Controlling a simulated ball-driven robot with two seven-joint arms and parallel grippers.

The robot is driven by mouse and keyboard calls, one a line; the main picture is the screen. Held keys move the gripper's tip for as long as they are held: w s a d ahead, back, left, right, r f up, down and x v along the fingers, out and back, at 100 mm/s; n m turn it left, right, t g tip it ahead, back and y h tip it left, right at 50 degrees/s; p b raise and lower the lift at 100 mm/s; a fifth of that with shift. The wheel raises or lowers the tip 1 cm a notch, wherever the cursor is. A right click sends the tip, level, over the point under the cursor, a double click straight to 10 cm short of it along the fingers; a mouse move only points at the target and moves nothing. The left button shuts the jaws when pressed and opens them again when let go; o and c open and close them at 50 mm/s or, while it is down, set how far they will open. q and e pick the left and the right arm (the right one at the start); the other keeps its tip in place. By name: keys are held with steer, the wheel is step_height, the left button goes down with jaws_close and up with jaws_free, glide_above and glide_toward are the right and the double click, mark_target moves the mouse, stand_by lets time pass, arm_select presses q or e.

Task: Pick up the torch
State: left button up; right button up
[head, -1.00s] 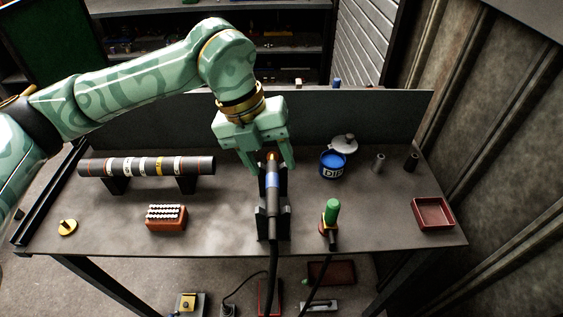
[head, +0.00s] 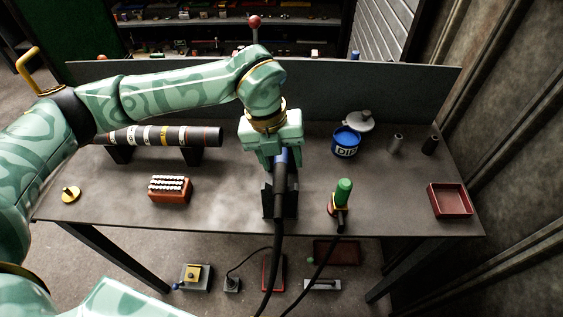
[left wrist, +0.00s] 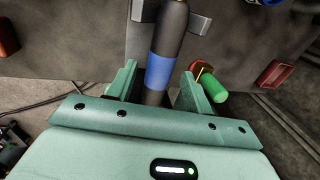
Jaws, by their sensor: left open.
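The torch (head: 279,198) is a dark cylinder with a blue band and a black cable running down from its near end. It lies in a dark stand (head: 267,208) near the table's front middle. My left gripper (head: 280,160) is over its far part, hiding its far end in the head view. In the left wrist view, the torch (left wrist: 163,62) runs between the two green fingers of my left gripper (left wrist: 160,88). The fingers are open, one on each side of the blue band, with visible gaps. My right gripper is not in view.
A green-handled tool (head: 343,190) stands close right of the torch. A blue tin (head: 345,143), a red tray (head: 449,200), a red block with white pegs (head: 170,189) and a banded shaft (head: 160,136) are on the table (head: 225,205). A back panel (head: 400,95) rises behind.

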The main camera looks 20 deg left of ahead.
arm_select(q)
step_height(320, 180, down, 4)
steer(key=shift+w+d+r+b, duration=0.1)
steer(key=shift+d+r+b, duration=0.05)
steer(key=shift+b, duration=0.2)
steer(key=shift+r, duration=0.15)
jaws_close()
